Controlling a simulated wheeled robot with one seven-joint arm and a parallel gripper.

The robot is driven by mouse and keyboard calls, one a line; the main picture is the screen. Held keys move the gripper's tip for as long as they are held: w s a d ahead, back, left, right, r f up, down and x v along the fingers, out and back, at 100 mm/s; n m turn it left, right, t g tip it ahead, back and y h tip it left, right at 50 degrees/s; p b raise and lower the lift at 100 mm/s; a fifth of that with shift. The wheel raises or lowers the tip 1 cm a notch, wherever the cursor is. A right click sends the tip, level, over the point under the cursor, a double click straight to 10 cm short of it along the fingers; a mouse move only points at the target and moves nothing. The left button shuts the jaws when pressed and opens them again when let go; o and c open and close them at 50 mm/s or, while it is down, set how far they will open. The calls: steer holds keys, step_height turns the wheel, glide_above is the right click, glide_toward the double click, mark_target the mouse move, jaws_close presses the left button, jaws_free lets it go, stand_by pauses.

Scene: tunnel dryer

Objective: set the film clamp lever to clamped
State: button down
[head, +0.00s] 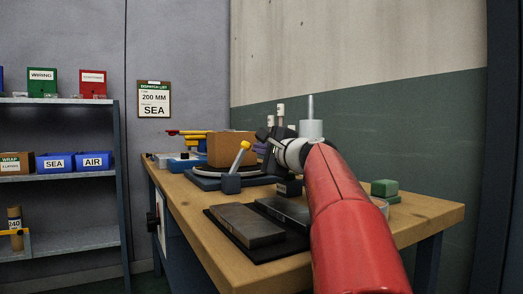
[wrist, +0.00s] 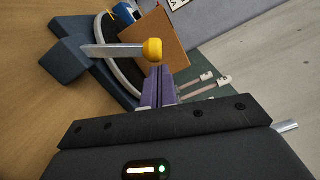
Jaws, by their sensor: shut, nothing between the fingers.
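The film clamp lever is a grey bar with a yellow knob (head: 244,146), rising from a dark blue block (head: 231,184) at the front of the turntable base. In the head view it leans up and to the right, in front of a brown carton (head: 225,148). In the wrist view the lever (wrist: 112,50) runs from its block to the yellow knob at right. My gripper (wrist: 160,70) is shut and empty, its purple fingers pointing at the knob and ending just below it in the picture. I cannot tell whether they touch.
Two grey slabs lie on a black mat (head: 262,257) at the front of the wooden bench (head: 185,205). A green block (head: 384,187) stands at the right. White-topped posts (head: 281,112) stand behind the carton. A shelf with bins (head: 55,163) is at left.

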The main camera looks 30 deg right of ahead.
steer(key=shift+a+r+n, duration=0.2)
steer(key=shift+n, duration=0.1)
steer(key=shift+a, duration=0.1)
steer(key=a+r+n+g+b, duration=0.1)
steer(key=a+r+n, duration=0.1)
steer(key=a+n, duration=0.7)
steer(key=shift+s+a+n+b, duration=0.2)
steer(key=shift+n+b, duration=0.15)
steer(key=shift+n, duration=0.85)
steer(key=shift+r, duration=0.1)
